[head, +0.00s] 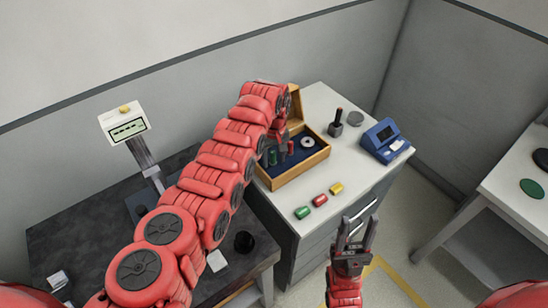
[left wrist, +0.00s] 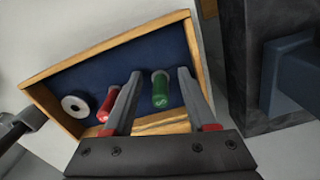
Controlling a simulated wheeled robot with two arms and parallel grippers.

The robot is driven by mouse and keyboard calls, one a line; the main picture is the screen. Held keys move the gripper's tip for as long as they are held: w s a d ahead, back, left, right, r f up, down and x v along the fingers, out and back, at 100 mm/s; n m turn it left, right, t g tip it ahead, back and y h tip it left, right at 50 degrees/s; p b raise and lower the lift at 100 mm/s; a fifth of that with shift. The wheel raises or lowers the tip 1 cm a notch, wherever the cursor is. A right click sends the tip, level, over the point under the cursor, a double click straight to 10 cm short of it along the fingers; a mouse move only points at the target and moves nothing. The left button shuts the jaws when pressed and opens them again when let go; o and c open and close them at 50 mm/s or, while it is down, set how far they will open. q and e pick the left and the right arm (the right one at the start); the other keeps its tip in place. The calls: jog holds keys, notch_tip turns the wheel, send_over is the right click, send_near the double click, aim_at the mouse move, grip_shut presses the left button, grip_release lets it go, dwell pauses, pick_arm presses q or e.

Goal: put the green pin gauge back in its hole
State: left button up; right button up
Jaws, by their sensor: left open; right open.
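The wooden box (head: 294,174) has a dark blue lining and stands open on the light cabinet top. In the left wrist view the green pin gauge (left wrist: 160,92) stands in the box (left wrist: 184,17), between the spread fingers of my left gripper (left wrist: 159,74). The fingers are open, with a gap showing on both sides of it. Its lower end and hole cannot be made out. A red pin (left wrist: 106,104) stands left of the fingers. In the head view my left gripper (head: 279,149) is over the box, partly hidden by my arm. My right gripper (head: 357,232) is open and empty before the cabinet.
A white ring (head: 308,142) lies in the box. Green (head: 303,212), red (head: 320,200) and yellow (head: 336,188) pieces lie in front of the box. A dark weight-like block (head: 336,124) and a blue device (head: 385,138) stand to the right. A scale display (head: 125,124) stands left.

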pick_arm(q)
jog(key=shift+r, duration=0.1)
jog(key=shift+r, duration=0.35)
notch_tip(320, 180, up, 8)
jog(key=b, duration=0.3)
jog(key=shift+w+f, duration=0.1)
jog(key=shift+f, duration=0.05)
notch_tip(320, 180, up, 7)
send_over(274, 164)
jog(key=shift+r, duration=0.9)
